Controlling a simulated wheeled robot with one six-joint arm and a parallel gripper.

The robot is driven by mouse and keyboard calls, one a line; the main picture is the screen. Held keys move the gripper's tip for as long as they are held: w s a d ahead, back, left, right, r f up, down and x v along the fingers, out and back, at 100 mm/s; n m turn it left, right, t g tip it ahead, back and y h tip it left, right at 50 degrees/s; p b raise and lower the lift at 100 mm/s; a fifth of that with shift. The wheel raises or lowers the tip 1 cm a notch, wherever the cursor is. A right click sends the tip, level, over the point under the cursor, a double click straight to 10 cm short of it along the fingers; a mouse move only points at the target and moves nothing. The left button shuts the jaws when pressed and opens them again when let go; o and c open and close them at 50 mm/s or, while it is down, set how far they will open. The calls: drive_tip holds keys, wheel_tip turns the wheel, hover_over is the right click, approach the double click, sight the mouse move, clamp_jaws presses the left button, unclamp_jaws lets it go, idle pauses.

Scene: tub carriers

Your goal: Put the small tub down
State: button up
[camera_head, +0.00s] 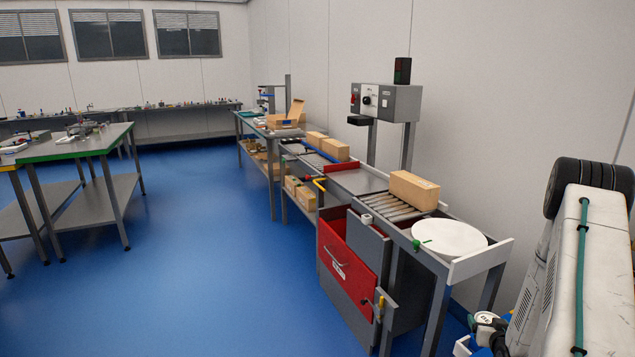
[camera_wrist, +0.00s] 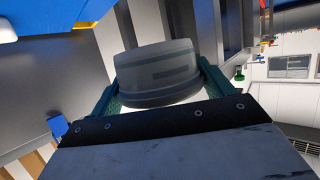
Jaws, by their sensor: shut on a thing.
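The small tub (camera_wrist: 157,66) is a grey, rounded container with a darker rim, seen close up in the wrist view. My gripper (camera_wrist: 158,84) has its two teal fingers on either side of the tub and is shut on it. The wrist view is tilted, and I cannot tell what lies directly beneath the tub.
A white round plate (camera_head: 449,238) lies at the near end of the roller conveyor (camera_head: 393,206), with a cardboard box (camera_head: 414,190) behind it. A red drawer front (camera_head: 346,254) is below. Blue floor (camera_head: 190,270) is clear to the left. A green-edged workbench (camera_head: 80,144) stands farther left.

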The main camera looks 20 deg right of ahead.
drive_tip(key=w+a+r+n+y, duration=0.1)
drive_tip(key=w+a+r, duration=0.25)
drive_tip(key=a, duration=0.35)
drive_tip(key=w+a+r+n+t+y, duration=0.1)
drive_tip(key=w+a+r, duration=0.1)
drive_tip(key=w+a, duration=0.35)
drive_tip(key=w+a+r+y, duration=0.1)
drive_tip(key=w+a+r, duration=0.15)
drive_tip(key=a, duration=0.45)
drive_tip(key=w+a+r+n+y, duration=0.2)
drive_tip(key=w+a+r, duration=0.1)
drive_tip(key=a, duration=0.9)
drive_tip(key=w+a+r+n+t+y, duration=0.1)
drive_tip(key=w+a+r+n+y, duration=0.1)
drive_tip(key=a, duration=1)
drive_tip(key=shift+w+a+r+n+y, duration=0.3)
drive_tip(key=shift+w+r+n+y, duration=0.15)
drive_tip(key=shift+r, duration=0.25)
